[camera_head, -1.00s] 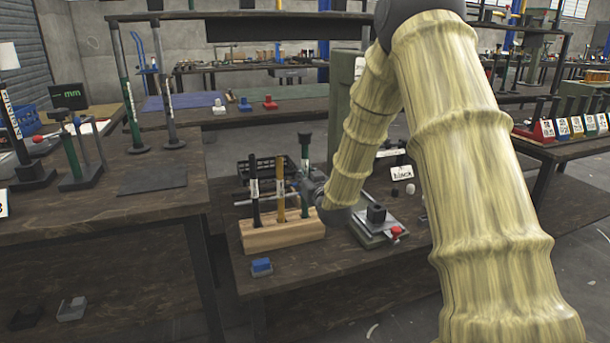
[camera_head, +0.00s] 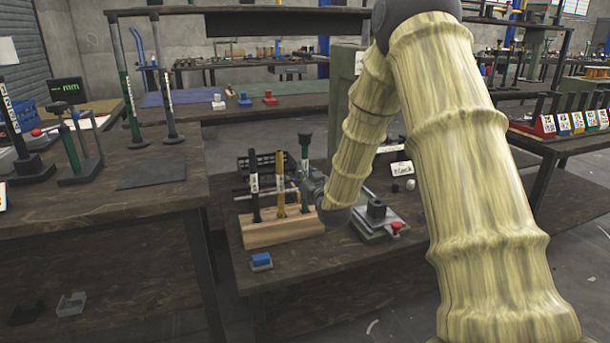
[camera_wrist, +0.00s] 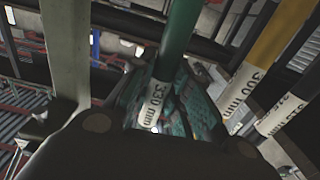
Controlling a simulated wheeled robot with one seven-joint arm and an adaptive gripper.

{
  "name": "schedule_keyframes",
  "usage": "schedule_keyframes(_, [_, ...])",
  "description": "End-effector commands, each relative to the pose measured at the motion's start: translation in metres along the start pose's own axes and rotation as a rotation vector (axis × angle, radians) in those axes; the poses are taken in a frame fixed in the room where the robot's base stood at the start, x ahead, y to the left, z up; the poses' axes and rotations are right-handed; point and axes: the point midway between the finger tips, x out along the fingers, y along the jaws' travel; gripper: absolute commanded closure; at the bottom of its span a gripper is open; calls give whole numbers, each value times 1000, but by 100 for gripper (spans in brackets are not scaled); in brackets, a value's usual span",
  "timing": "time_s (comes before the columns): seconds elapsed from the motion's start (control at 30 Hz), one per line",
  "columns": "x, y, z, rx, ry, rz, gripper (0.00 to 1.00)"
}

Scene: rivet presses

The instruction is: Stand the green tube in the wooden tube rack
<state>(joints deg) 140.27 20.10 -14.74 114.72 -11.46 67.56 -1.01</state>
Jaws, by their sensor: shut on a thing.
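The green tube (camera_head: 304,152) stands about upright over the right end of the wooden tube rack (camera_head: 262,238). My gripper (camera_head: 306,186) is shut on it from the right, mostly hidden behind my arm. In the wrist view the green tube (camera_wrist: 181,32), with its 330 mm label, runs between the fingers of my gripper (camera_wrist: 165,98). Its lower end is hard to make out, so I cannot tell whether it is in a hole. A black tube (camera_head: 255,205) and a yellow tube (camera_head: 281,200) stand in the rack to its left.
A blue-and-grey block (camera_head: 261,261) lies in front of the rack. A grey fixture with a red knob (camera_head: 396,227) sits to the right, near my arm. A black crate (camera_head: 262,166) is behind the rack. The bench front is mostly clear.

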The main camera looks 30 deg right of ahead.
Motion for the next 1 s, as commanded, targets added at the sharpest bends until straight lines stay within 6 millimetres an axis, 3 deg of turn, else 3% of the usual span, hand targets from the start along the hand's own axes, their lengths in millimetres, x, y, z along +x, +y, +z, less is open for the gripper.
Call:
schedule_keyframes(0.3, [0,0,6,0,0,0,100])
schedule_keyframes(0.33, [0,0,5,0,1,0,76])
schedule_keyframes(0.43, [0,0,5,0,1,0,58])
schedule_keyframes(0.47, [0,0,5,0,1,0,57])
schedule_keyframes(0.8, [-2,0,6,0,-1,0,57])
schedule_keyframes(1.0, [-22,0,5,1,-1,1,57])
